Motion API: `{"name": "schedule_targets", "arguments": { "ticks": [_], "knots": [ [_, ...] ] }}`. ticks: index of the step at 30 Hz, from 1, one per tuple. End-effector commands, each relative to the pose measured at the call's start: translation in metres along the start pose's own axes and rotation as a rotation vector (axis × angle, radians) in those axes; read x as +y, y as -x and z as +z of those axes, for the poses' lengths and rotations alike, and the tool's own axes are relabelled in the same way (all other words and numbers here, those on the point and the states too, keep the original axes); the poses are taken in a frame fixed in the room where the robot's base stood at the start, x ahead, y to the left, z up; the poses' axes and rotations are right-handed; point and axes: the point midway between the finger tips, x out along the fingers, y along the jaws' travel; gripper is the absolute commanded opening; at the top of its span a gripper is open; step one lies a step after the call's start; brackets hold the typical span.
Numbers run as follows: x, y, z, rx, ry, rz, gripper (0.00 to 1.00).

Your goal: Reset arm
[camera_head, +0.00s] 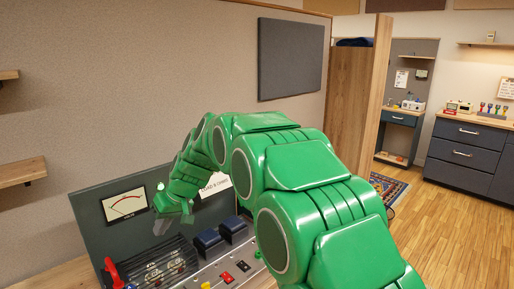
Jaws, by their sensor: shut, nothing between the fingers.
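My green arm reaches from the lower right of the head view up and over to the left. My gripper (160,199) is at its far end, small and partly blurred against the panel. It is shut and holds nothing. It is in front of a dark amp panel (88,207), just right of a dial meter (125,204). I cannot tell whether it touches the panel.
Below the gripper are a caged section (165,262), blue blocks (208,241) and a red lever (113,272). A wooden partition (352,100) stands behind my arm. Blue drawers (465,150) and a workbench (400,118) are at the far right. The wooden floor (440,230) at right is clear.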

Motion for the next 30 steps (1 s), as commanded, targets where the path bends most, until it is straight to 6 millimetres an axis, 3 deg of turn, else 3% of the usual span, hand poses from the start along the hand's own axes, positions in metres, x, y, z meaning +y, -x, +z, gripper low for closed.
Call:
{"name": "schedule_targets", "arguments": {
  "ticks": [3, 15, 30],
  "knots": [
    [0.011, 0.026, 0.029, -0.019, -0.049, 0.031, 0.00],
    [0.035, 0.095, 0.135, -0.090, -0.217, 0.130, 0.00],
    [0.042, 0.156, 0.283, -0.177, -0.439, 0.256, 0.00]
  ]
}}
